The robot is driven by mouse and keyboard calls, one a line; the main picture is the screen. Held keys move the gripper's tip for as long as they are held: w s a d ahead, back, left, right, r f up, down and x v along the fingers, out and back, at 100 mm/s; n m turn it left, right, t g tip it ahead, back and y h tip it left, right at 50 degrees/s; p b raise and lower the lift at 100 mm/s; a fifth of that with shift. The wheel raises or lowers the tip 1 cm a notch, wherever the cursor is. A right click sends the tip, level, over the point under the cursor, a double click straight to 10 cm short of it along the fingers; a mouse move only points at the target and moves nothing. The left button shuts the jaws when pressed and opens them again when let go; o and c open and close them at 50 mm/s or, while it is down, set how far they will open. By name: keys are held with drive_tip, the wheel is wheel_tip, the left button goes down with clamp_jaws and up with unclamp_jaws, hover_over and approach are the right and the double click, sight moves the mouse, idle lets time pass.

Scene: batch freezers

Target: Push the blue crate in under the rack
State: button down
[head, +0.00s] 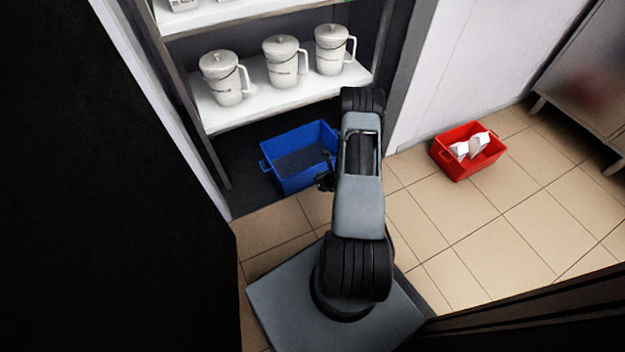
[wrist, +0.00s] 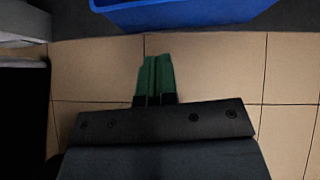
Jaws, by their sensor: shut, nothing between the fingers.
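The blue crate (head: 286,183) stands on the floor below the rack's lowest shelf. Its back part is on the dark floor under the rack (head: 207,128), and its front edge is near the tiles. My arm hides its right end in the head view. In the wrist view the crate's blue wall (wrist: 185,14) shows at the top edge. My gripper (wrist: 157,62) is shut and empty, its green fingers pointing at the crate with a strip of tile between. In the head view the fingertips are hidden behind my arm.
A red crate (head: 457,172) with white packages stands on the tiles to the right. White lidded jugs (head: 283,66) stand on the rack's shelf. A metal cabinet (head: 590,75) is at the far right. Dark panels flank the left and lower right. Tiles between are clear.

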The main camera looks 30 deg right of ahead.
drive_tip(key=shift+m+h, duration=0.3)
drive_tip(key=shift+m, duration=0.2)
drive_tip(key=shift+d+b+x, duration=0.2)
drive_tip(key=shift+b+x, duration=1.6)
drive_tip(key=shift+x, duration=1.65)
drive_tip(key=shift+d+b+x, duration=0.2)
drive_tip(key=shift+b+x, duration=1.55)
drive_tip(key=shift+x, duration=1.7)
drive_tip(key=shift+s+f, duration=0.1)
drive_tip(key=shift+s, duration=0.1)
drive_tip(key=shift+w, duration=0.1)
